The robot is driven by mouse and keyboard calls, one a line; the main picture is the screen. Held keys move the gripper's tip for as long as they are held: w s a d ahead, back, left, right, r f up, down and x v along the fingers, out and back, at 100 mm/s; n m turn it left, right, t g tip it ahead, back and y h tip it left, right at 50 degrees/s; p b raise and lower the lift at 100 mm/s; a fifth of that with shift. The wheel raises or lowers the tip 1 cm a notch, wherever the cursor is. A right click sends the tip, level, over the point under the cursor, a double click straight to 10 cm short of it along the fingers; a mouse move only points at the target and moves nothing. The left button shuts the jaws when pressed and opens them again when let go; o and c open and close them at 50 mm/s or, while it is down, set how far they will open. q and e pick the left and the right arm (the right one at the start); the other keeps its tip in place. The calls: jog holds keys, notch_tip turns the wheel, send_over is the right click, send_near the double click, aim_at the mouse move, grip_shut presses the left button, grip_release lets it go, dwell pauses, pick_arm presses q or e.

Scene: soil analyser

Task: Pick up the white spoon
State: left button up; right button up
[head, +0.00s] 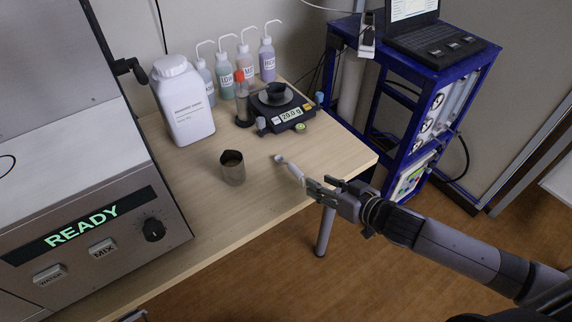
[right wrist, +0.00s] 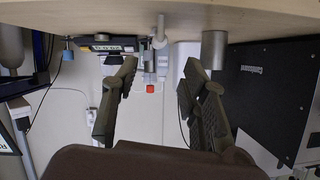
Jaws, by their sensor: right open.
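The white spoon (head: 292,170) lies near the front edge of the wooden table (head: 270,205), its handle towards my right gripper (head: 318,188). My right gripper is open and empty, its fingertips close to the handle end at the table edge. In the right wrist view the picture is upside down. There the spoon (right wrist: 160,30) shows beyond the gap between the two open fingers (right wrist: 160,65), and nothing is between the fingers. I cannot tell whether a fingertip touches the handle. My left gripper is not in view.
A metal cup (head: 233,170) stands left of the spoon. A scale (head: 283,108) reading 29.0 g, a white jug (head: 183,105) and several wash bottles (head: 245,62) stand behind. The READY machine (head: 90,215) fills the left. A blue cart (head: 420,90) stands right.

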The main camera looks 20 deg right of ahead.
aim_at(299, 172)
jog(key=x, duration=1.3)
jog(key=shift+d, duration=0.1)
grip_shut()
